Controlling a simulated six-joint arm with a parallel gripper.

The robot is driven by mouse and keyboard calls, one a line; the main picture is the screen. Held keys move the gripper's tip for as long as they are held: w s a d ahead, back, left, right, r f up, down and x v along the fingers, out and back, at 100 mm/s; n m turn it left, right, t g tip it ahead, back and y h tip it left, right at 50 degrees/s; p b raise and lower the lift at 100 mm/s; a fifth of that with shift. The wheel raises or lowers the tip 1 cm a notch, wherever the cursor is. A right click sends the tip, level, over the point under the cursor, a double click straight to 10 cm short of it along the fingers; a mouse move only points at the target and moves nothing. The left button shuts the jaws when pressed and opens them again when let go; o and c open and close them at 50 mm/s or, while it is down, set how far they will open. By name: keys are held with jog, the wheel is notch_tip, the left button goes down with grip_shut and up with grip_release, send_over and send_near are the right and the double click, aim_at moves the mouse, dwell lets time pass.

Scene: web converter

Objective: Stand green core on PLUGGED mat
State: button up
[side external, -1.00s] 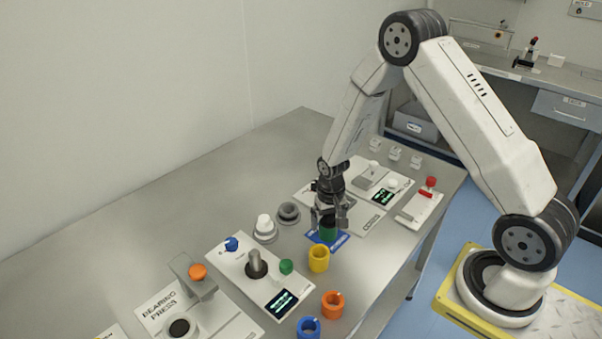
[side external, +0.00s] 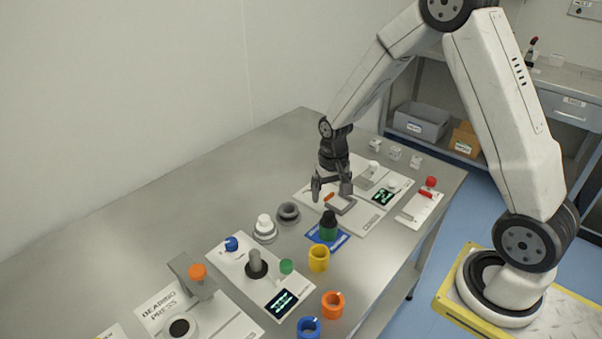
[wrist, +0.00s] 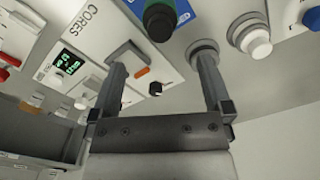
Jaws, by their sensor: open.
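The green core (side external: 328,231) stands upright on the blue mat (side external: 313,237), with a black plug in its top. Most of the mat's lettering is hidden or too small to read in the side view. The core also shows at the top of the wrist view (wrist: 158,20), on the blue mat (wrist: 186,10). My gripper (side external: 331,194) is open and empty, above and behind the core and apart from it. In the wrist view its two fingers (wrist: 161,80) are spread wide with nothing between them.
Yellow (side external: 319,258), orange (side external: 333,304) and blue (side external: 308,327) cores stand along the bench's front. A grey ring (side external: 288,213) and a white-knobbed piece (side external: 264,229) are left of the mat. The cores panel (side external: 377,215) lies behind. The bench's left rear is clear.

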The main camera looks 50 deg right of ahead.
jog(key=shift+r, duration=1.25)
jog(key=s+a+r+n+t, duration=0.1)
jog(key=s+a+r+n, duration=0.1)
jog(key=s+a+n, duration=0.1)
jog(key=s+a+r+n+t, duration=0.1)
jog(key=s+a+r+n, duration=0.1)
jog(key=s, duration=0.6)
jog(key=shift+s+a+r+n+t, duration=0.2)
jog(key=shift+a+r+n+t, duration=0.25)
jog(key=shift+a, duration=0.95)
jog(key=shift+f, duration=0.1)
